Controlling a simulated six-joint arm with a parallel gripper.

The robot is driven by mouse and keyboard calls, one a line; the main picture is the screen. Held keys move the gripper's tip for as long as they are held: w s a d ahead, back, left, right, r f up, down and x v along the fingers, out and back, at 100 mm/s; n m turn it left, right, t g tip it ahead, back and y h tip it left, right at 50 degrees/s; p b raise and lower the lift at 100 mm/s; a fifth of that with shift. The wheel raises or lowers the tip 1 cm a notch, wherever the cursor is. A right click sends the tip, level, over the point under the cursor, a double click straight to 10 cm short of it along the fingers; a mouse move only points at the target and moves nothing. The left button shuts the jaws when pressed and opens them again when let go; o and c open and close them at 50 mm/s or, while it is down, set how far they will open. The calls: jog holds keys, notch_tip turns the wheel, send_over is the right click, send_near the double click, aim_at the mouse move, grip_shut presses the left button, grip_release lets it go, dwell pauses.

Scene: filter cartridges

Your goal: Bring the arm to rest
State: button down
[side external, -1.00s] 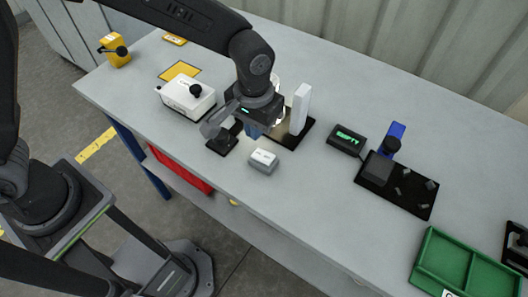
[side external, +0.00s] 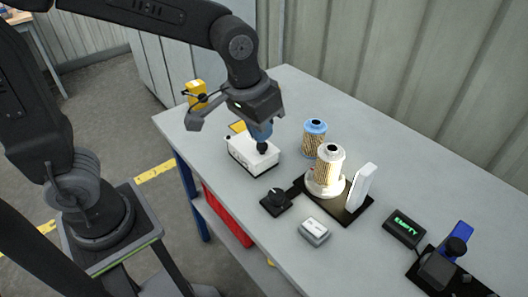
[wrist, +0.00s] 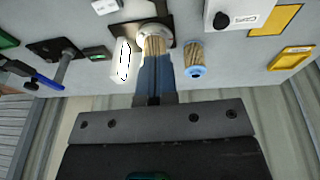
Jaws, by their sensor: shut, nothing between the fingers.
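My gripper (side external: 262,136) is shut and empty. In the side view its blue fingers point down in front of or above the white box with a black knob (side external: 246,158); the height gap cannot be told. The wrist view also shows the shut blue fingers (wrist: 155,68). A filter cartridge (side external: 329,160) stands upright on a white round holder on a black plate (side external: 350,214). A blue-capped cartridge (side external: 315,142) stands on the bench behind it. Both cartridges are apart from the fingers in the side view.
A white upright block (side external: 361,187) stands on the black plate. A black knob unit (side external: 276,202), a small grey box (side external: 314,231) and a display reading EMPTY (side external: 405,228) sit nearby. A yellow box (side external: 195,92) is at the far left corner. The bench's back right is clear.

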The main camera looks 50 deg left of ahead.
jog(key=s+a+r+t, duration=0.3)
jog(key=s+a, duration=0.6)
jog(key=s, duration=0.2)
jog(key=shift+r+y, duration=0.35)
jog(key=shift+y, duration=0.05)
